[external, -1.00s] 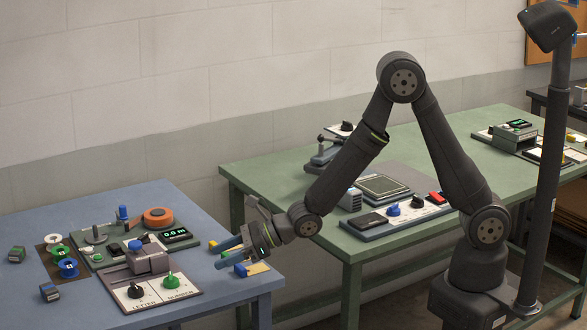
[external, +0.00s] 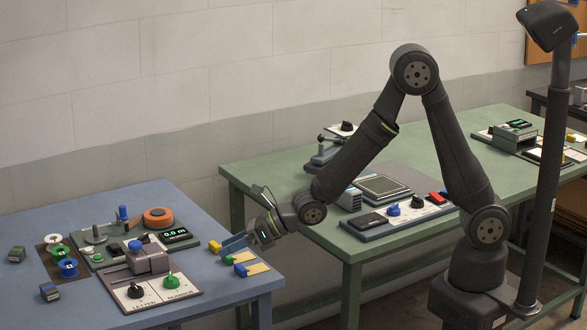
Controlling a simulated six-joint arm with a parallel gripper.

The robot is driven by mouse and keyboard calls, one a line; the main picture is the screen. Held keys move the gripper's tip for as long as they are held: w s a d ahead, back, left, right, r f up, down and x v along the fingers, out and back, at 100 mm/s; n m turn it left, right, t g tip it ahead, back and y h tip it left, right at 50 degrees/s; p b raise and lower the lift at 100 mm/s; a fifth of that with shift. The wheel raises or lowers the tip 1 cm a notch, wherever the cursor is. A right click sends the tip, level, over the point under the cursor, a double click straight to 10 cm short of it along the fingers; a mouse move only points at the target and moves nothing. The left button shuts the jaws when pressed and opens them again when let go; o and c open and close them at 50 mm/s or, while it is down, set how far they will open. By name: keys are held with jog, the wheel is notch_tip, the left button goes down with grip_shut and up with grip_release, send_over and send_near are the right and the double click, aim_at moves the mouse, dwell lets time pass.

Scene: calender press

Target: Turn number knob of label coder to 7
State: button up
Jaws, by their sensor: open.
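The label coder (external: 188,302) stands near the front of the blue table, with a grey block (external: 148,260) at its back. Its white front plate carries a black knob (external: 135,290) above the word LETTER and a green number knob (external: 171,280) above NUMBER. The pointer settings are too small to read. My gripper (external: 231,245) is open and empty, to the right of the coder and above the table's right side. It is apart from the green knob, with its fingers pointing left.
Behind the coder are a device with a 0.0 m display (external: 175,235), an orange roll (external: 158,217) and coloured spools (external: 68,268). A green table (external: 290,180) stands to the right.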

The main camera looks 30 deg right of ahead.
aim_at(171, 276)
jog(key=w+a+r+m+h, duration=0.3)
jog(key=w+a+m+h, duration=0.15)
jog(key=m, duration=1.25)
jog(key=s+a+r+m+g+h, duration=0.3)
jog(key=r+m, duration=0.4)
jog(key=m, duration=0.8)
jog(key=shift+g, duration=0.4)
jog(key=x, duration=1.7)
jog(key=shift+w+a+f, duration=0.1)
jog(key=shift+w+a, duration=0.2)
jog(key=shift+a, duration=0.2)
jog(key=c, duration=1)
